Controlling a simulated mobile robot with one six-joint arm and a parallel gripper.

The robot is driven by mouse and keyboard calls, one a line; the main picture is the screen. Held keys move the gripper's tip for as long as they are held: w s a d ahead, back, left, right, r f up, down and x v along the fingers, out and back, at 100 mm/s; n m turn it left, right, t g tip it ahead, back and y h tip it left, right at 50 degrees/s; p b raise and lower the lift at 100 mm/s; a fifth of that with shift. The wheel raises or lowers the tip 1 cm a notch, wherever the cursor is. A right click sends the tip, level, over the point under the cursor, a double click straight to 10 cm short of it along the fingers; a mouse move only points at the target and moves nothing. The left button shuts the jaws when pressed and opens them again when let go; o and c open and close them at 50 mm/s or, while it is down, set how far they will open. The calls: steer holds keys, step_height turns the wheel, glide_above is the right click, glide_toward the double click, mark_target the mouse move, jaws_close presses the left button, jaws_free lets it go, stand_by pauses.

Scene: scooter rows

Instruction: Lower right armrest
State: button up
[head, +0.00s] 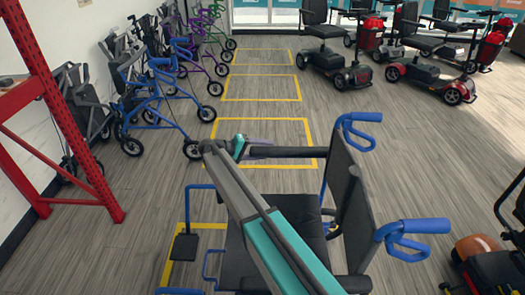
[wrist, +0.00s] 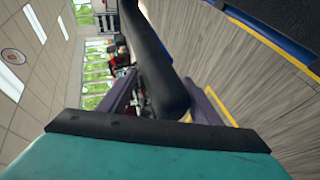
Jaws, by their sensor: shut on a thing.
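A wheelchair with a black seat (head: 282,232), a black backrest (head: 348,205) and blue push handles (head: 408,238) stands in front of me, facing left. Its right armrest (head: 290,152) is the far one, a black padded bar running from the backrest out to the left, about level in the head view. My gripper (head: 246,148) is shut on the armrest near its front end. In the wrist view the armrest (wrist: 160,65) passes between the purple fingers of my gripper (wrist: 165,108). My teal arm hides part of the seat and the near side.
Blue and purple rollators (head: 160,90) line the left wall beside a red rack post (head: 65,110). Mobility scooters (head: 430,55) stand at the back right, another (head: 490,262) at the lower right. Yellow floor boxes (head: 262,88) and open floor lie beyond the chair.

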steer(key=v, duration=1.3)
steer(key=shift+s+a+r+b, duration=0.15)
steer(key=shift+a+b, duration=0.2)
steer(key=shift+b, duration=0.05)
